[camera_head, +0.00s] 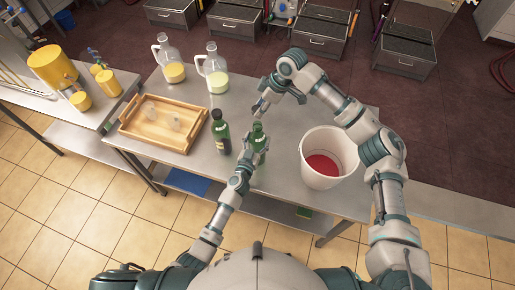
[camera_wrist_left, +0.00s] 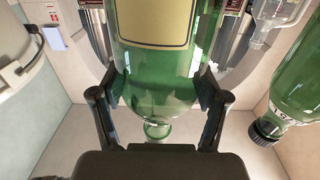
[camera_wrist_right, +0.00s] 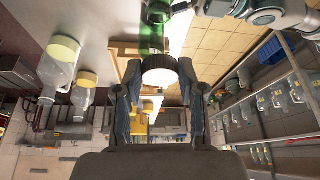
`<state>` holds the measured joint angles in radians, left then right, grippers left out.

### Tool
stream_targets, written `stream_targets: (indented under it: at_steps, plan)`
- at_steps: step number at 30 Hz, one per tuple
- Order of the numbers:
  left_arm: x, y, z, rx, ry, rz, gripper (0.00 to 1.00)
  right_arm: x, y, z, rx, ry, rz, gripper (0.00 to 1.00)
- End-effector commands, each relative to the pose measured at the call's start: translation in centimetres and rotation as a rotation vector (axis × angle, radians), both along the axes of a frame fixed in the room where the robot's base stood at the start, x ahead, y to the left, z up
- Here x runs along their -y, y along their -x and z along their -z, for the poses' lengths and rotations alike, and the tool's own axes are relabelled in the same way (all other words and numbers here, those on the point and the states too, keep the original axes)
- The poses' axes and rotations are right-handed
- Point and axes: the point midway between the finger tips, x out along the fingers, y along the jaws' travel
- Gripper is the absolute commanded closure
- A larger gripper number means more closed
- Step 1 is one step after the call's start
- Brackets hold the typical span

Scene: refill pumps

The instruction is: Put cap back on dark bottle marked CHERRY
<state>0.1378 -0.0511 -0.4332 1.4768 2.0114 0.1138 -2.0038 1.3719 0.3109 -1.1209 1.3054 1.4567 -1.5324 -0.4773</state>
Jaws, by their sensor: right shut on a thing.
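A green bottle (camera_head: 260,140) stands upright near the front edge of the metal table. My left gripper (camera_head: 247,157) is closed around its body, and the fingers touch both sides of the glass in the left wrist view (camera_wrist_left: 160,100). Its bare neck (camera_wrist_left: 157,130) shows there with no cap on it. My right gripper (camera_head: 259,108) is above this bottle, shut on a round dark-rimmed cap (camera_wrist_right: 160,72) with a pale inner face. In the right wrist view the cap appears close to the bottle's neck, apparently not seated on it. Label wording is unreadable.
A second green bottle (camera_head: 221,132) with a black cap (camera_wrist_left: 265,131) stands just left. A wooden tray (camera_head: 128,128) with two small clear items lies further left. A white bucket (camera_head: 312,165) with red contents is at right. Two jugs (camera_head: 169,60) stand behind.

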Motion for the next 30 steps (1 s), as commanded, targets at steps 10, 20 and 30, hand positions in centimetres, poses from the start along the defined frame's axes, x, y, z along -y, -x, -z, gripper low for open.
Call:
stream_targets:
  at_steps: [10,20,30]
  plan:
    - [0.0,0.0,0.0,0.0,-0.002,-0.001,0.89,0.1,0.0,0.8,0.0,0.0,0.0,0.74]
    - [0.0,0.0,0.1,0.0,-0.002,-0.001,0.89,0.1,0.1,4.9,0.008,-0.005,0.001,0.74]
    - [0.0,0.0,0.1,0.0,-0.002,-0.001,0.89,0.1,0.1,4.8,0.008,-0.005,0.0,0.74]
